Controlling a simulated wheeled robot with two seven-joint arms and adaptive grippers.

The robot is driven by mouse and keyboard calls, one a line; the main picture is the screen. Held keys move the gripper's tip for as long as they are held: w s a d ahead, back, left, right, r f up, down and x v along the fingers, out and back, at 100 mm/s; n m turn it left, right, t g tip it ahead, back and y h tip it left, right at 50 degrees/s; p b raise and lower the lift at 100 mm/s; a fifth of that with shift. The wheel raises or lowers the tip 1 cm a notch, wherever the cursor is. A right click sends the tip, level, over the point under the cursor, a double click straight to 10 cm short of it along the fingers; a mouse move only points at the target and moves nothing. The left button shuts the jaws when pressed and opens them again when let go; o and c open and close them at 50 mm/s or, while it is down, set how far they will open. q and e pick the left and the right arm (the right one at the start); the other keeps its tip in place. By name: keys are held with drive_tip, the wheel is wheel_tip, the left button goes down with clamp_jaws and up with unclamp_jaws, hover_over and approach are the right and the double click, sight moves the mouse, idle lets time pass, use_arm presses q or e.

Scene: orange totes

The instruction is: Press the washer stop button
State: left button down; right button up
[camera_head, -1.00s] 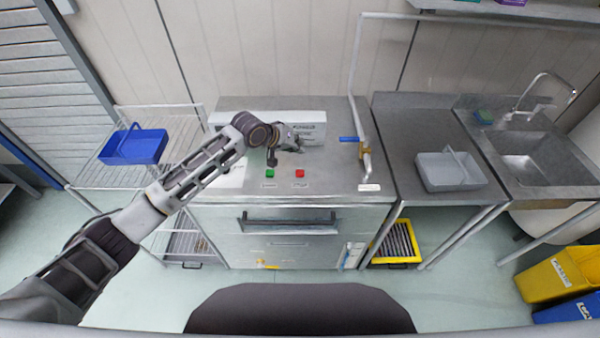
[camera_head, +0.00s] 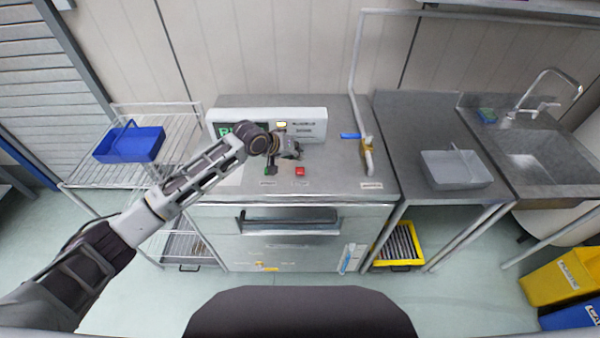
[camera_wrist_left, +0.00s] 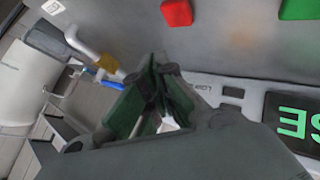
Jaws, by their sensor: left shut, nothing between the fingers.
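The red button (camera_head: 300,171) sits on the steel top of the washer (camera_head: 340,180), right of the green button (camera_head: 270,170), which the arm partly covers. My left gripper (camera_head: 296,151) is shut and empty, just behind the red button and apart from it in the head view. In the left wrist view the shut fingers (camera_wrist_left: 158,72) lie below the red button (camera_wrist_left: 177,12) in the picture. The green button (camera_wrist_left: 298,9) is at the top right there. Their height above the top is hard to judge. My right gripper is not in view.
A white control panel (camera_head: 310,115) with a lit green display (camera_wrist_left: 292,122) and a yellow light (camera_head: 281,124) stands behind the buttons. A blue-handled pipe (camera_head: 366,155) is on the right. A blue tote (camera_head: 130,146) and a grey tote (camera_head: 455,172) stand to the sides.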

sight(298, 168)
use_arm(q)
drive_tip(key=shift+f, duration=0.35)
drive_tip(key=shift+f+b, duration=0.45)
drive_tip(key=shift+f, duration=0.8)
drive_tip(key=shift+f, duration=0.35)
idle(0.4)
drive_tip(key=shift+f, duration=0.6)
idle(1.4)
drive_tip(key=shift+r+p, duration=0.15)
drive_tip(key=shift+p, duration=0.25)
drive_tip(key=shift+r+p, duration=0.8)
drive_tip(key=shift+p, duration=0.1)
drive_tip(key=shift+r, duration=0.1)
